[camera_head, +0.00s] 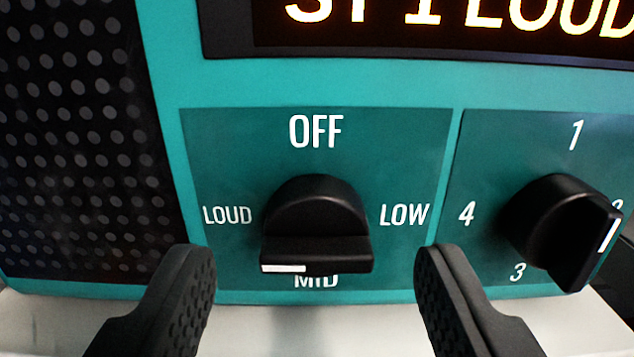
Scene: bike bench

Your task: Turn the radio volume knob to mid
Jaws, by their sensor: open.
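The volume knob (317,222) is black with a raised grip bar, on a teal panel of the radio (390,85). Its bar lies level, with a white mark at its left end, on the LOUD side. OFF is printed above, LOW at right, LOUD at left and MID below, partly hidden by the knob. The display (430,15) reads "ST 1 LOUD", cut off at the top. My gripper (315,262) is open, one finger at the lower left and one at the lower right of the knob, with gaps showing between each finger and the knob.
A second black knob (565,225), with labels 1 to 4 around it, stands at the right, near my right finger. A dark perforated speaker grille (75,140) fills the left. A pale surface (310,325) shows below the radio.

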